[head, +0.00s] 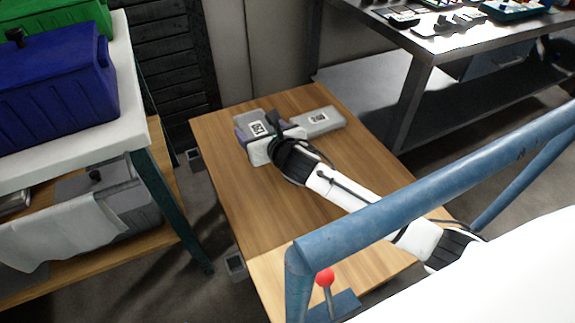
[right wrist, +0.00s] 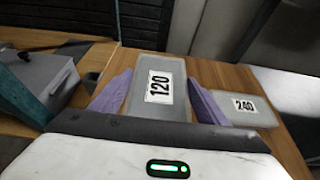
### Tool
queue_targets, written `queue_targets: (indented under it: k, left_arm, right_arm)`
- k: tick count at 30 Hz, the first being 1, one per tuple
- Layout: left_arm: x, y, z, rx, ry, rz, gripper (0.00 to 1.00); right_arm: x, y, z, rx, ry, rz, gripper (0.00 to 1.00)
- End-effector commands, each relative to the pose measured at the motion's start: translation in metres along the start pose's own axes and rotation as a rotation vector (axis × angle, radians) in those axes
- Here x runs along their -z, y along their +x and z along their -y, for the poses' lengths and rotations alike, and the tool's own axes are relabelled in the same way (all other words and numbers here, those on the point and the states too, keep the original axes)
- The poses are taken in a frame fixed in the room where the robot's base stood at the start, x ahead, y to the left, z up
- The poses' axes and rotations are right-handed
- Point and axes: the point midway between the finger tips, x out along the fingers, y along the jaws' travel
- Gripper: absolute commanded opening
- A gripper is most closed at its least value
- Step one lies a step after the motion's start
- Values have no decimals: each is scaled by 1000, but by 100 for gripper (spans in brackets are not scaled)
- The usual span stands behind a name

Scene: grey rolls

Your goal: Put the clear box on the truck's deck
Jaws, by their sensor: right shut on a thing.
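A clear, greyish box (head: 252,119) with a white label is between the purple fingers of my right gripper (head: 262,130). In the right wrist view the same box (right wrist: 158,68) shows the label 120, with a finger of the gripper (right wrist: 158,98) along each side. The gripper is shut on it. The truck's wooden deck (head: 300,205) lies under the box, at the deck's far end. I cannot tell whether the box touches the deck. My left gripper is not in view.
A similar box labelled 240 (right wrist: 242,108) lies on the deck beside the held box, also in the head view (head: 322,122). The truck's blue handle (head: 440,183) crosses the near side. A shelf with bins (head: 60,75) stands left, a metal table (head: 440,45) right. The deck's middle is clear.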

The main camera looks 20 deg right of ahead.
Motion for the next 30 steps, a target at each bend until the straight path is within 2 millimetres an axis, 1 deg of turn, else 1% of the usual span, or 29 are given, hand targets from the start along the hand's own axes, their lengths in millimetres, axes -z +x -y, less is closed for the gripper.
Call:
queue_targets:
  k: [1, 3, 6, 11, 15, 17, 21, 27, 28, 30]
  left_arm:
    - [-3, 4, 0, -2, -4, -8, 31]
    - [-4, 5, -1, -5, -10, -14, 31]
    - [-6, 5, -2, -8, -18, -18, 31]
    - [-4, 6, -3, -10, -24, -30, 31]
    - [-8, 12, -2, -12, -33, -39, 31]
    - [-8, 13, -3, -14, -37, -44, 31]
    - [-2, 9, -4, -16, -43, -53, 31]
    - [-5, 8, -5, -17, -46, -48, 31]
    - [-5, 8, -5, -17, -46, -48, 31]
    - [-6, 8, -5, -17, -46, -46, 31]
  right_arm:
    - [16, 6, 0, 1, 2, -3, 42]
    - [27, 11, 0, 0, 3, -2, 42]
    - [37, 15, 0, 1, 0, -1, 42]
    - [46, 19, 1, 1, 1, 0, 42]
    - [67, 27, 0, 1, 1, -2, 42]
    - [73, 30, 0, 0, 1, -1, 42]
    - [73, 30, 0, 0, -1, 1, 43]
    - [75, 31, 0, 0, -2, 0, 43]
    - [75, 31, 1, 1, -2, -1, 72]
    - [75, 31, 1, 1, -1, -1, 84]
